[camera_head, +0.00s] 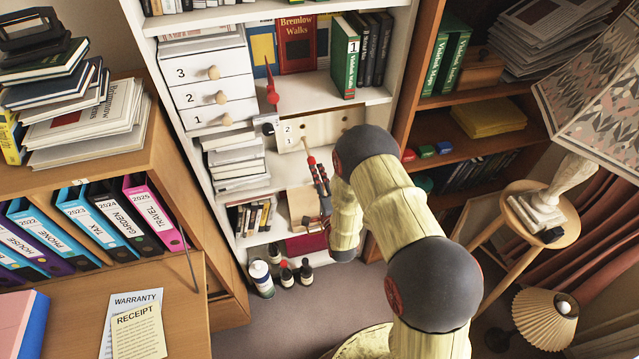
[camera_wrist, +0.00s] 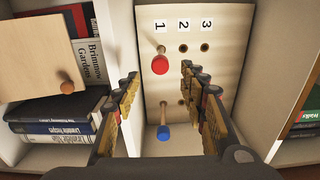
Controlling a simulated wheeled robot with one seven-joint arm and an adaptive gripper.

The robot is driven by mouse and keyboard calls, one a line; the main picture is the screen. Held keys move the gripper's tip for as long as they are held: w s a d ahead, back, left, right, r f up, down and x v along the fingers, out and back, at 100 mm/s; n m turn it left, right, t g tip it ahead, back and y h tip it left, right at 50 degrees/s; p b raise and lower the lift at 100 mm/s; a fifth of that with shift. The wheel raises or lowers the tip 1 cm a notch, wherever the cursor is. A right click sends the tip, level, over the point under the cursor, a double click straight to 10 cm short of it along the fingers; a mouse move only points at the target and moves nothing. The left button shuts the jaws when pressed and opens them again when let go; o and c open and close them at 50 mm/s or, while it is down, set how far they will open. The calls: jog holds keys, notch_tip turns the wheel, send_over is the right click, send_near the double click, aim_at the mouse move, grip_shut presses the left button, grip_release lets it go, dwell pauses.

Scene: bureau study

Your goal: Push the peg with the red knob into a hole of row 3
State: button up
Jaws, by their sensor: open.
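The pale wooden peg board (camera_head: 335,130) stands in the white bookcase. The wrist view shows its face (camera_wrist: 222,72), with labels 1, 2 and 3 along the top. The peg with the red knob (camera_wrist: 160,66) sticks out of a hole in line with label 1; its knob also shows in the head view (camera_head: 311,161). A peg with a blue knob (camera_wrist: 163,132) sticks out lower in the same line. Open holes show under 2 and 3. My gripper (camera_wrist: 160,73) is open, its fingertips on either side of the red knob with gaps. The right finger hides part of the board.
A wooden panel with a round knob (camera_wrist: 66,87) and books (camera_wrist: 52,128) are left of the board in the wrist view. White drawers (camera_head: 215,85) are left of it in the head view.

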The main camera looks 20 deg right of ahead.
aim_at(312, 162)
jog(key=shift+w+b, duration=1.3)
jog(key=shift+w, duration=2.7)
jog(key=c, duration=0.3)
jog(key=c, duration=0.7)
grip_shut()
jog(key=shift+s, duration=0.1)
jog(key=s, duration=0.6)
jog(key=shift+s, duration=0.1)
